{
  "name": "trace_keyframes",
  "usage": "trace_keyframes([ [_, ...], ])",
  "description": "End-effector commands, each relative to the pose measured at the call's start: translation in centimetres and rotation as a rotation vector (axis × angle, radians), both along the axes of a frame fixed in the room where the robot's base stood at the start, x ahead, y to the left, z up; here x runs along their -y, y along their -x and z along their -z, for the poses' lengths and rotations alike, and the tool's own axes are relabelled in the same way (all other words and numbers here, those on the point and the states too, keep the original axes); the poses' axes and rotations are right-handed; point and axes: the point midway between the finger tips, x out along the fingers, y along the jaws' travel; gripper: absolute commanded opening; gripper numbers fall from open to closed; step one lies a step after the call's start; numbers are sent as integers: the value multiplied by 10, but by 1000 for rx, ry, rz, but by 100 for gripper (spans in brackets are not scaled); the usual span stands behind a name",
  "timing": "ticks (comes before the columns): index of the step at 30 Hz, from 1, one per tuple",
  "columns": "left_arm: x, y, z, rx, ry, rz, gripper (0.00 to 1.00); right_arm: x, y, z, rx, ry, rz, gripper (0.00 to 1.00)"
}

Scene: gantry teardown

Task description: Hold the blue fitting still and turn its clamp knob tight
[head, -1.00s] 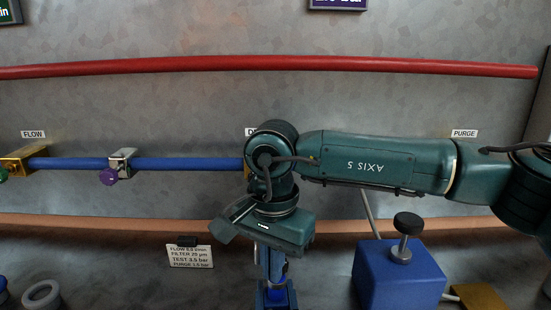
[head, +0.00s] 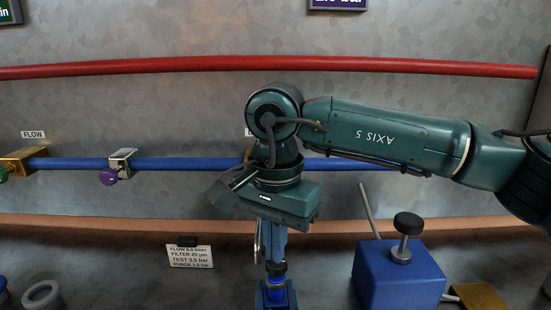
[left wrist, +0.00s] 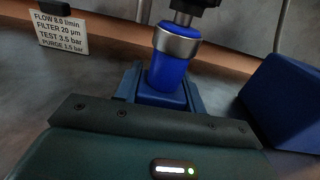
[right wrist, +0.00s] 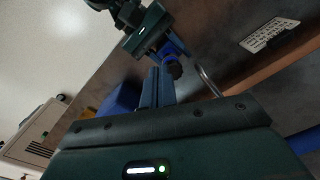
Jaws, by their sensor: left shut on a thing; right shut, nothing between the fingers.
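The blue fitting (left wrist: 168,68) has a silver collar and a black clamp knob (left wrist: 192,4) on a stem. My left gripper (left wrist: 165,92) is shut on its lower body. In the head view the fitting (head: 276,285) stands upright at the bottom edge, and the knob (head: 277,268) is just above it. My right gripper (head: 274,256) points down over the knob with its blue fingers shut and empty. In the right wrist view its fingers (right wrist: 157,76) end close to the knob (right wrist: 173,70); I cannot tell whether they touch.
A blue block (head: 395,280) with a black knob stands to the right. A small label card (head: 190,256) stands to the left, and a grey ring (head: 41,294) lies further left. A blue pipe (head: 190,163) and a red pipe (head: 200,66) run along the back wall.

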Motion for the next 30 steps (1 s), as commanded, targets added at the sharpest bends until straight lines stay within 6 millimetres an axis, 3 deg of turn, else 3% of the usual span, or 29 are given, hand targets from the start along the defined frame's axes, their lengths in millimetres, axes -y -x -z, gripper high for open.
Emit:
trace_keyframes([
  [5, 0, 0, -1, 2, 0, 1, 11, 0, 1, -11, -1, 0, -2, 0],
  [14, 0, 0, -1, 2, 1, 1, 11, 0, 1, -12, -1, 0, -2, 0],
  [15, 0, 0, -1, 2, 0, 1, 41, 0, 1, -12, -1, 0, -2, 0],
  [24, 0, 0, 0, 1, 0, 1, 65, 0, 1, -12, -1, 0, -2, 0],
  [30, 0, 0, 0, 0, 0, 1, 65, 0, 1, -12, -2, 0, -2, 0],
])
